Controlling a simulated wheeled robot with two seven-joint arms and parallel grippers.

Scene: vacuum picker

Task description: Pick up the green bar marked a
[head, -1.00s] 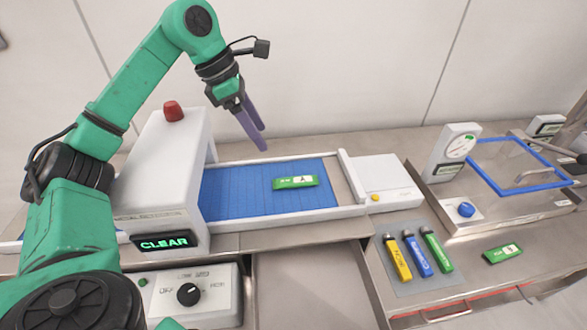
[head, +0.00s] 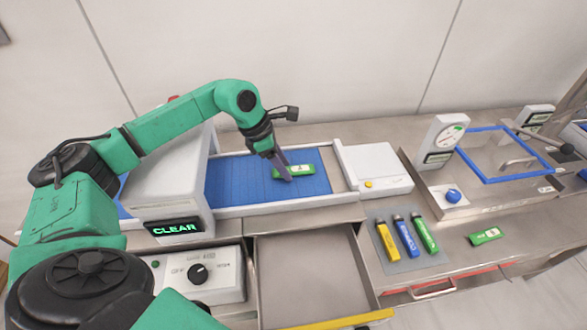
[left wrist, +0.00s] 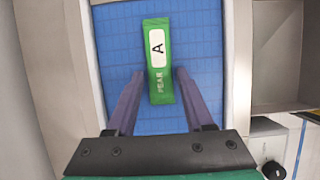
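The green bar marked A (head: 305,170) lies flat on the blue conveyor belt (head: 235,181). In the left wrist view the bar (left wrist: 157,80) shows a white label with an A and the word PEAR. My left gripper (head: 284,177) points down over the left part of the bar. In the left wrist view its purple fingers (left wrist: 158,76) are apart, one on each side of the bar's lower end, with gaps to the bar. I cannot tell whether the fingertips reach the belt. My right gripper is not in view.
A white scanner housing (head: 165,180) with a CLEAR display stands left of the bar. A white box (head: 375,168) is at the belt's right end. Yellow, blue and green sticks lie on a grey mat (head: 395,262). Another green bar (head: 486,236) lies farther right. An open drawer (head: 310,275) is in front.

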